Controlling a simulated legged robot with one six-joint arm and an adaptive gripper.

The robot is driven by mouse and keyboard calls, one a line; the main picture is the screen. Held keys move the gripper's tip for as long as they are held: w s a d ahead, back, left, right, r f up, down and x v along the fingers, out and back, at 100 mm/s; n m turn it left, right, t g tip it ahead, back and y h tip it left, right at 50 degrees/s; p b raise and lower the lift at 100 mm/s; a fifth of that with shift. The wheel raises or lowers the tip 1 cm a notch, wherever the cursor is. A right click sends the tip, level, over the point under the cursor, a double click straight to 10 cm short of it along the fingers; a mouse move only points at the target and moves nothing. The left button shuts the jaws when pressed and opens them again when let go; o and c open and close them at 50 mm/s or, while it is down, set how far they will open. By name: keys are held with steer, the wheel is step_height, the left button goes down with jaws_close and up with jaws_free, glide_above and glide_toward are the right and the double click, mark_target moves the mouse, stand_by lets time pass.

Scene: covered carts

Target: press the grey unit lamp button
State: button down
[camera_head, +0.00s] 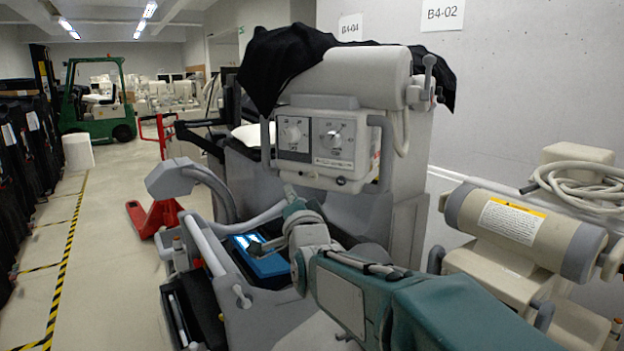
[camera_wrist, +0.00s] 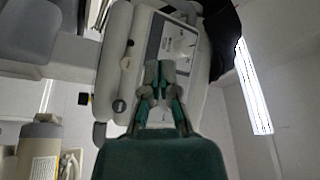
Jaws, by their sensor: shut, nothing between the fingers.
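The grey unit (camera_head: 385,100) stands in the middle of the head view, with a pale control panel (camera_head: 318,142) on its front carrying two dials and small markings. A small round knob (camera_head: 341,181) sits at the panel's lower edge. I cannot tell which control is the lamp button. My gripper (camera_wrist: 160,72) is shut and empty, pointing at the panel; the gap is hard to judge.
A black cover (camera_head: 285,65) drapes over the unit's top. A blue tray (camera_head: 262,262) sits low on its left. A beige cylinder machine (camera_head: 525,225) with coiled cable stands right. A red pallet jack (camera_head: 160,215) and green forklift (camera_head: 97,105) are behind left. The left aisle floor is clear.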

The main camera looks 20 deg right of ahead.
glide_toward(300, 168)
steer(key=x, duration=0.3)
steer(key=shift+w+d, duration=0.1)
steer(key=shift+w, duration=0.1)
steer(key=shift+w+d, duration=0.15)
steer(key=shift+w, duration=0.1)
steer(key=shift+a, duration=0.55)
steer(key=shift+d, duration=0.45)
steer(key=shift+a, duration=0.3)
steer(key=shift+d+r, duration=0.1)
steer(key=shift+d, duration=0.1)
